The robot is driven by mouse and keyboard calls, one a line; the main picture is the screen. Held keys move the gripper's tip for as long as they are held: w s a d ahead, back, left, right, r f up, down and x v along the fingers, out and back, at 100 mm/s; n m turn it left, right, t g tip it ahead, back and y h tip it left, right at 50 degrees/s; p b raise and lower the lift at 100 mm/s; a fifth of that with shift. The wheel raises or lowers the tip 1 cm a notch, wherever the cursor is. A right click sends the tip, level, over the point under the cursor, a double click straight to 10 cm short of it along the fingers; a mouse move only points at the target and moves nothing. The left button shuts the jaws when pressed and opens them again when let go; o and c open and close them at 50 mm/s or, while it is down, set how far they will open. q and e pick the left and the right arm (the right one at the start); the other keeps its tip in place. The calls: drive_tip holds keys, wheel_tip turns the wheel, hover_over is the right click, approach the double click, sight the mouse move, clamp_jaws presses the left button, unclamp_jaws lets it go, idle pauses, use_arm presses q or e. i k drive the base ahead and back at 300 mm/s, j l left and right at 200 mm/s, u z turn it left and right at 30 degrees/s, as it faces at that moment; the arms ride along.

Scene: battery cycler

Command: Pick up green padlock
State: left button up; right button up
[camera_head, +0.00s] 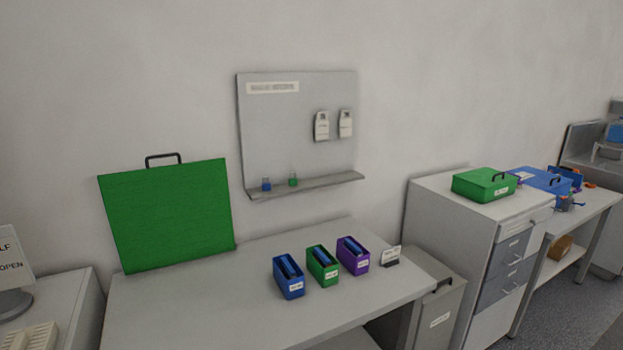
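A small green padlock (293,181) stands on the narrow ledge (330,183) of a grey wall board. A small blue padlock (266,185) stands to its left on the same ledge, a short gap apart. Both are small in the picture and their detail is hard to make out. Neither of my grippers shows in the head view.
Below the ledge is a grey table (190,300) with blue (289,286), green (323,273) and purple (353,263) bins and a small sign (390,256). A large green panel (168,215) with a handle stands at its back left. A green case (484,185) lies on a cabinet at right.

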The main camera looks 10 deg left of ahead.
sight(291, 182)
drive_tip(key=i+l, duration=0.35)
drive_tip(key=l, duration=0.15)
drive_tip(key=i+l, duration=0.35)
drive_tip(key=l+z, duration=0.05)
drive_tip(key=l, duration=0.1)
